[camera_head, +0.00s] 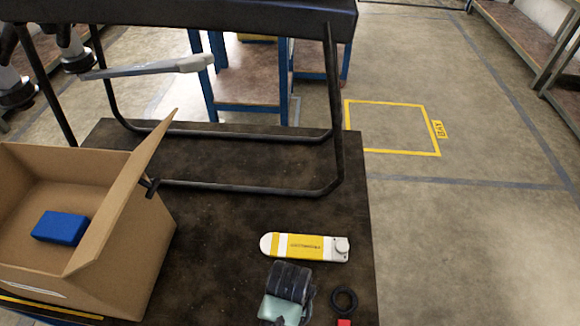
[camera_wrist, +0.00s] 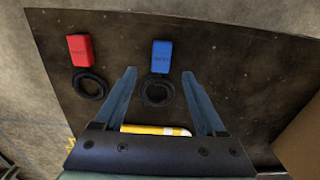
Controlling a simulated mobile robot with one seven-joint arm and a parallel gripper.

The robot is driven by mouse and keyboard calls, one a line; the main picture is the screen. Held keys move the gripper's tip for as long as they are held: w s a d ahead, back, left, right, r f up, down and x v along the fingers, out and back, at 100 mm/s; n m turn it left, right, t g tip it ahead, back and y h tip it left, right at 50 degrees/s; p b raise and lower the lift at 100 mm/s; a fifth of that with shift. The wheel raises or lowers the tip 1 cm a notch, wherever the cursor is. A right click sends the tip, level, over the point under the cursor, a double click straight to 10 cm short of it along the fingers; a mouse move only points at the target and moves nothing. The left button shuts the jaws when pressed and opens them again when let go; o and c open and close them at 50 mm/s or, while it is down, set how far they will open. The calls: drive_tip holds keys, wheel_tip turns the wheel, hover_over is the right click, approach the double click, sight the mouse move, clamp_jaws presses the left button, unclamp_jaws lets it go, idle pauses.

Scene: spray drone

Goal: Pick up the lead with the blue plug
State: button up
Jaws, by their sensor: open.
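The lead with the blue plug shows in the wrist view, lying on the dark tabletop. Its blue plug (camera_wrist: 162,56) is just beyond my fingertips and its black coiled cable (camera_wrist: 158,90) shows between the fingers. My gripper (camera_wrist: 159,75) is open and empty, with one finger on each side of the coil. I cannot tell how far above the table the fingertips are. In the head view, my wrist hides the blue-plug lead.
A red plug (camera_wrist: 79,48) with a black coil (camera_wrist: 90,84) lies left of the blue-plug lead. A yellow and white device (camera_head: 303,247) lies nearby. An open cardboard box (camera_head: 140,190) holding a blue block (camera_head: 60,227) stands left. A black tubular frame (camera_head: 240,188) rises behind.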

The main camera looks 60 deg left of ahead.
wheel_tip(320, 180, down, 6)
drive_tip(key=shift+a+r+b, duration=0.1)
drive_tip(key=shift+r+b, duration=0.05)
drive_tip(key=shift+b, duration=0.35)
clamp_jaws()
